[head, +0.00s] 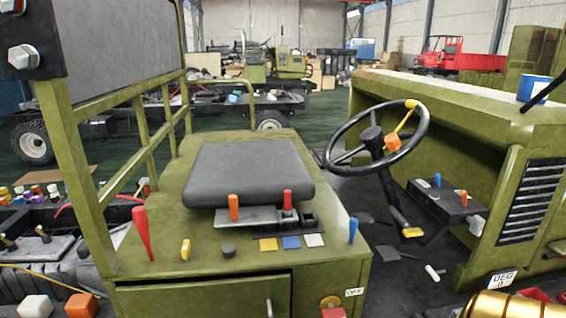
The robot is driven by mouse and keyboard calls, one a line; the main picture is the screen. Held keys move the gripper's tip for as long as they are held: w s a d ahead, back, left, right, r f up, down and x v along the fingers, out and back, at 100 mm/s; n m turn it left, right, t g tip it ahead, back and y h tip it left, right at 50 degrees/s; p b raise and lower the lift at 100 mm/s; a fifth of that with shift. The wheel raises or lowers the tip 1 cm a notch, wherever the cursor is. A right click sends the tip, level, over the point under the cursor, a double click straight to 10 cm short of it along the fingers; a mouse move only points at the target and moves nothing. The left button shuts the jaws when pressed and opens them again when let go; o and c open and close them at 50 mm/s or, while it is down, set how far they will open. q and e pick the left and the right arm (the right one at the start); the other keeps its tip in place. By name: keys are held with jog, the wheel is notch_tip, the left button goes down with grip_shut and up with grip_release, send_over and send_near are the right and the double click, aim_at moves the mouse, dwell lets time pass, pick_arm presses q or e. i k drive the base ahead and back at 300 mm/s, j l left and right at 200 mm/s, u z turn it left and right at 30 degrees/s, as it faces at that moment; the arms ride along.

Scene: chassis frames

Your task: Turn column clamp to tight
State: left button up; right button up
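The steering column (389,187) rises at the right of centre to a black steering wheel (344,122), which is tilted. Just under the wheel, an orange block (393,143) sits on the column, and a yellow lever (407,115) reaches up from it to the rim. Another yellow piece (412,232) is at the end of a short arm low on the column. None is labelled, so I cannot tell for certain which is the column clamp or whether it is tight. Neither of my grippers is in view.
A green seat box (190,215) with a black cushion (245,172) stands left of the column, with red, orange and blue levers. A green cowl (470,100) carrying a blue mug (534,88) is at the right. A black pedal box (440,200) sits below it.

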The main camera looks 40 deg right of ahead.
aim_at(409, 232)
jog(key=z, duration=1.75)
